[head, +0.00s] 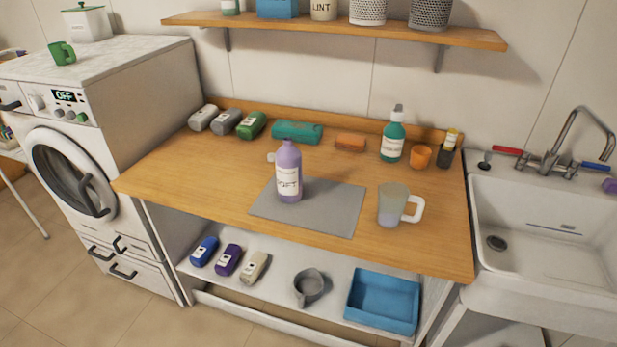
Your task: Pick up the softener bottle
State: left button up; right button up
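The softener bottle (289,174) is purple with a white label that seems to read "SOFT". It stands upright on the left part of a grey mat (335,212) on the wooden counter (205,180). A small pale thing shows just left of the bottle, partly hidden behind it; I cannot tell what it is. Neither of my grippers is in view, and nothing is touching the bottle.
A jug with a white handle (393,204) stands right of the mat. A green bottle (393,138), orange cup (420,156), orange block (350,142) and teal item (297,132) line the back. A shelf (340,28) hangs above. The counter's front left is clear.

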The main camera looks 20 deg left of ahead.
aim_at(288, 157)
jog(key=i+l, duration=0.5)
jog(key=i+l+u, duration=0.3)
jog(key=l+u, duration=0.35)
jog(key=i+l+u, duration=0.15)
jog(key=l+u, duration=0.15)
jog(key=l, duration=0.15)
jog(key=u, duration=0.3)
